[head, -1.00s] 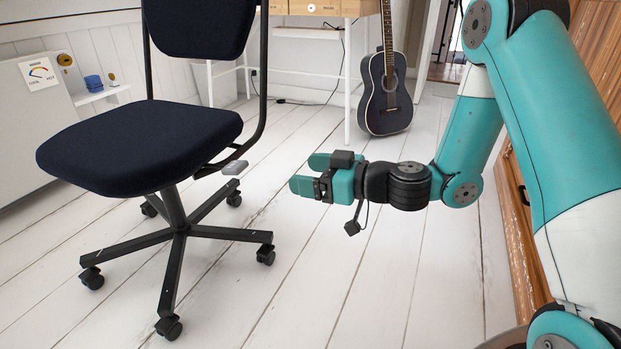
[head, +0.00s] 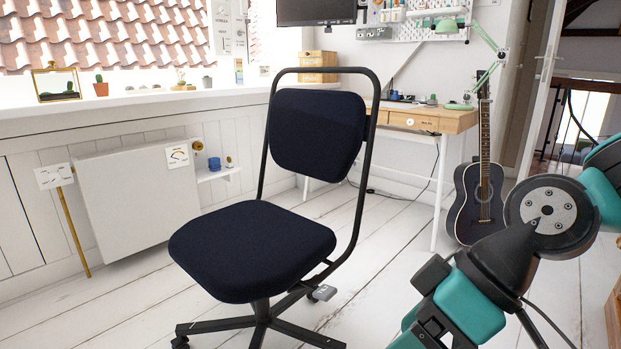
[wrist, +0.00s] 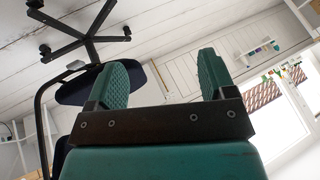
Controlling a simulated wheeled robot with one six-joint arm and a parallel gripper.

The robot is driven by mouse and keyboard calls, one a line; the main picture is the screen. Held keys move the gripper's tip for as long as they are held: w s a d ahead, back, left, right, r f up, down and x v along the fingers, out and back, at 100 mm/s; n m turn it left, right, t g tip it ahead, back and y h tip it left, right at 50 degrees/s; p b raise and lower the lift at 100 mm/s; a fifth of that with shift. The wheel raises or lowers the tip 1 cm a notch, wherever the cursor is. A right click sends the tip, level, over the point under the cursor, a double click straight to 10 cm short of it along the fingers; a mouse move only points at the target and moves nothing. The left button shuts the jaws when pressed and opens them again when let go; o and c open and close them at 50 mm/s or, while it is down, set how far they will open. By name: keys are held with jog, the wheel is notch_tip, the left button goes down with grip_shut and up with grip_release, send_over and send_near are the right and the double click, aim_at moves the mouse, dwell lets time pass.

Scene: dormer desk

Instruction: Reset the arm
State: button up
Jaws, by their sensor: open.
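My gripper (wrist: 163,82) is open and empty in the wrist view, with its two teal fingers apart and nothing between them. In the head view my teal arm is folded at the lower right. The gripper end there points down and left and is partly cut off by the bottom edge. It is to the right of the dark blue office chair (head: 252,250) and appears apart from it. The chair also shows in the wrist view (wrist: 85,88), turned upside down at the left.
A desk (head: 455,121) with a wooden drawer stands behind the chair. A dark guitar (head: 478,200) leans at its right. A white radiator panel (head: 135,205) is at the left, under a sill with small plants. Bare white floorboards (head: 385,240) lie between chair and guitar.

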jog(key=s+d+r+m+h+p, duration=0.3)
jog(key=s+d+r+p, duration=0.15)
jog(key=r, duration=0.25)
notch_tip(320, 180, up, 37)
jog(key=p, duration=3.6)
jog(key=shift+s+a, duration=0.15)
jog(key=shift+a, duration=0.05)
jog(key=shift+f, duration=0.1)
